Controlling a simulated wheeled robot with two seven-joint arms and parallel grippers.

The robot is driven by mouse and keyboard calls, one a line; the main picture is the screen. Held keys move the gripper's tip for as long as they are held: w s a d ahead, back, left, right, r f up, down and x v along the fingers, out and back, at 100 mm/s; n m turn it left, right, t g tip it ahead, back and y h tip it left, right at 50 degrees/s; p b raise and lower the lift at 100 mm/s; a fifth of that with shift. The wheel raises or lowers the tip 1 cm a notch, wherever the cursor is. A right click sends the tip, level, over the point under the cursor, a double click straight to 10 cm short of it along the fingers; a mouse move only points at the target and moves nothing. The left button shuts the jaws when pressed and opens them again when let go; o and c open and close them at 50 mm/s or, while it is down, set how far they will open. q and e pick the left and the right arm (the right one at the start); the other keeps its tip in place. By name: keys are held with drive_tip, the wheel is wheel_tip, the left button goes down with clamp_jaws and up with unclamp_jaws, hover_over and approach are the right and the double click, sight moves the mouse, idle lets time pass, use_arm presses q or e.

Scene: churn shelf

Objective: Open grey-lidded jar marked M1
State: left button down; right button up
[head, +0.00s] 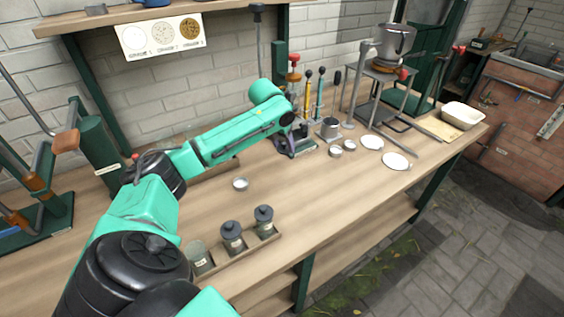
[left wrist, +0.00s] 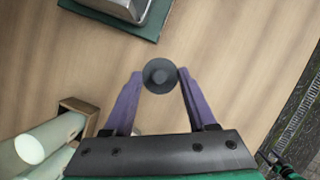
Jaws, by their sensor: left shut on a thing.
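My left gripper (head: 288,152) is over the bench near its back edge. In the left wrist view its two purple fingers (left wrist: 160,82) are shut on a round dark-grey lid with a knob (left wrist: 160,73). Anything directly under the lid is hidden. In the head view two jars with dark-grey lids, a middle one (head: 232,238) and a right one (head: 264,222), stand in a wooden tray (head: 248,248) at the bench's front. A jar showing no lid (head: 200,258) stands upright at the tray's left end. The jar labels are too small to read. My right gripper is not in view.
A small pale dish (head: 240,184) lies on the bench between the tray and the gripper. Several tools, a metal cup (head: 330,128) and white discs (head: 396,160) are to the right. A metal pot (head: 394,42) stands on a stand. The bench right of the tray is clear.

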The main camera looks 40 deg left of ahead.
sight(285, 168)
use_arm(q)
wheel_tip(285, 168, down, 8)
drive_tip(key=shift+f, duration=0.15)
drive_tip(key=shift+c, duration=1)
unclamp_jaws()
drive_tip(key=v, duration=1.2)
drive_tip(key=shift+d, duration=0.1)
